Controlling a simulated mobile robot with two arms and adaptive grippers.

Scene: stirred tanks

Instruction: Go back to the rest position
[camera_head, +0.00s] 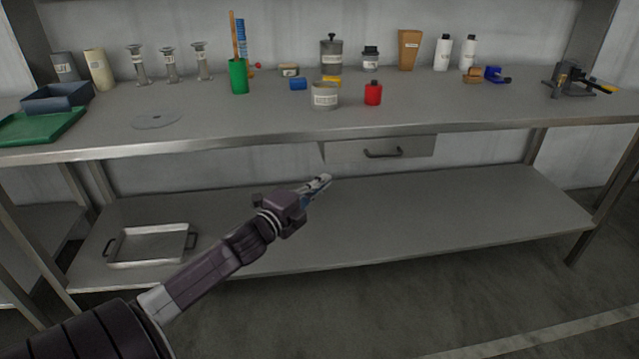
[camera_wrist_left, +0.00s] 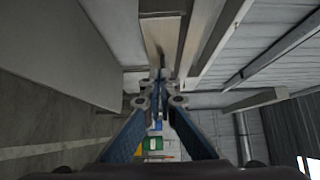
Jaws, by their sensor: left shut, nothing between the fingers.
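My left gripper (camera_head: 318,184) is in the middle of the head view, in front of the workbench and below the height of its top. Its arm comes in from the lower left. In the left wrist view the two blue fingers (camera_wrist_left: 159,86) meet at their tips, with nothing between them. The gripper is shut, empty and apart from the bench. My right gripper shows in neither view.
The steel workbench (camera_head: 250,119) carries a green cup (camera_head: 238,77), a red bottle (camera_head: 373,93), a grey pot (camera_head: 325,96) and other items. A drawer (camera_head: 380,149) hangs under its top. A metal tray (camera_head: 150,245) sits on the lower shelf (camera_head: 420,215). The floor in front is clear.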

